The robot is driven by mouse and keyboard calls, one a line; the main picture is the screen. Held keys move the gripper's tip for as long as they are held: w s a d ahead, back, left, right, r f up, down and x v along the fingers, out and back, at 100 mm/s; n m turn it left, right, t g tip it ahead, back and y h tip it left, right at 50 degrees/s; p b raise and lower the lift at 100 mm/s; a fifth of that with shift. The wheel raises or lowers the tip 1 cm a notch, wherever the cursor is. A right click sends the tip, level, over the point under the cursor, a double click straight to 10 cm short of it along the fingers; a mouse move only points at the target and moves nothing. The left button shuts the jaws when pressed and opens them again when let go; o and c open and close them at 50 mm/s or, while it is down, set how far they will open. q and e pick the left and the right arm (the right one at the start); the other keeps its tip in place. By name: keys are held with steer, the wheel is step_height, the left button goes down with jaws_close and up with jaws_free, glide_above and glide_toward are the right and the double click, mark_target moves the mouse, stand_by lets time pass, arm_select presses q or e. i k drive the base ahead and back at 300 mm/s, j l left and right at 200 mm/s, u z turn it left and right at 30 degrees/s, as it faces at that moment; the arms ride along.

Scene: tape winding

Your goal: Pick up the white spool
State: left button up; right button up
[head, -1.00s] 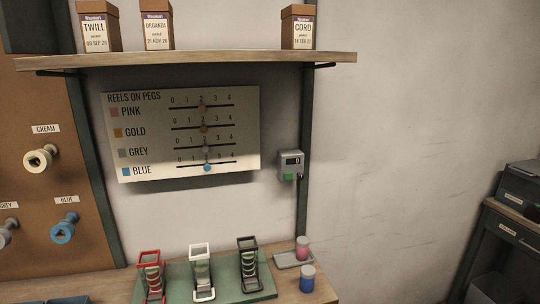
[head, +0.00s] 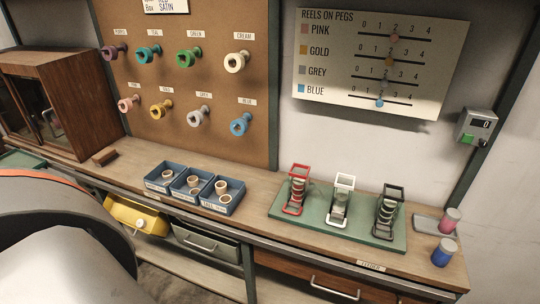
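No loose item is plainly a white spool; several things are pale. A cream reel (head: 237,62) hangs on a peg under the CREAM label, and a grey reel (head: 198,116) hangs lower on the same board. A white-framed holder (head: 340,200) with a pale stack inside stands on the green mat (head: 312,223), between a red-framed holder (head: 298,188) and a black-framed holder (head: 387,211). Small pale spools (head: 193,181) sit in the blue trays (head: 211,205). Neither gripper is in view; a large grey part of me fills the lower left.
Purple, teal, green, pink, gold and blue (head: 240,124) reels hang on the pegboard (head: 217,85). A pink jar (head: 450,220) and a blue jar (head: 444,252) stand at the bench's right. The bench (head: 250,183) is clear between trays and mat.

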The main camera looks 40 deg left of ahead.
mark_target(140, 223)
steer(key=u, duration=2.3)
